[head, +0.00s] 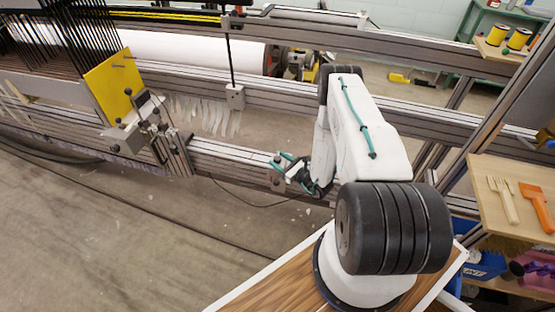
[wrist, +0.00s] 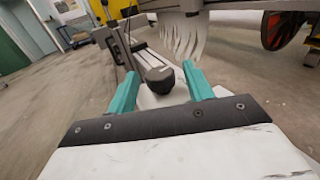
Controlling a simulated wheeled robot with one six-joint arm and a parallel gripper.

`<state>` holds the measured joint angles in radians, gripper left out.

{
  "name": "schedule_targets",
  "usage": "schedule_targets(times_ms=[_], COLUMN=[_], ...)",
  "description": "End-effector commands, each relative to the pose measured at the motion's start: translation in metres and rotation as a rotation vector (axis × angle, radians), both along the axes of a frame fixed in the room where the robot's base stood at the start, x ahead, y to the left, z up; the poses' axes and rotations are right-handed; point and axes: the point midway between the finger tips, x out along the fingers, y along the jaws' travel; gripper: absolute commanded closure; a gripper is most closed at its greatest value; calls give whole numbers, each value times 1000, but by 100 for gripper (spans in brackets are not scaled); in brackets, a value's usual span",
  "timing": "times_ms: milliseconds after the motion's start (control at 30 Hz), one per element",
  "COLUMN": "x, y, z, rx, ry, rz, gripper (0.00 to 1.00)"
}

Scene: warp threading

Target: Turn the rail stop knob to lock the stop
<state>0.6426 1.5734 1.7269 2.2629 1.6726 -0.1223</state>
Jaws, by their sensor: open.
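The rail stop is a small grey block (head: 276,172) on the lower aluminium rail in the head view. In the wrist view its dark rounded knob (wrist: 160,80) shows in front of the grey stop body (wrist: 149,60). My gripper (head: 288,163) is beside the stop, with its teal fingers pointing at it. In the wrist view my gripper (wrist: 160,72) is open, and the knob appears in the gap between the two fingertips. I see no finger clearly touching the knob. In the head view the knob is too small and covered to make out.
The lower rail (head: 225,155) runs left to a bracket with a yellow plate (head: 115,85). A wooden shelf (head: 480,172) with a fork-like tool and an orange tool is at the right. The floor in front of the rail is mostly open, with a thin cable.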

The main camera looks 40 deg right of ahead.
Motion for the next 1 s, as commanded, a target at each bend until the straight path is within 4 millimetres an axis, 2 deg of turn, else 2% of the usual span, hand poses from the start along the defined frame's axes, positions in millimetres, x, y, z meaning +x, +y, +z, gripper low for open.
schedule_targets(times_ms=[167,433,500,600,767,1000], x=[13,15,14,14,14,14], y=[3,3,3,3,3,4], z=[0,0,0,0,0,0], rx=[0,0,0,0,2,2], ry=[1,0,0,0,0,-1], rz=[0,-1,-2,-2,-16,-126], gripper=[49,49,68,92,92,92])
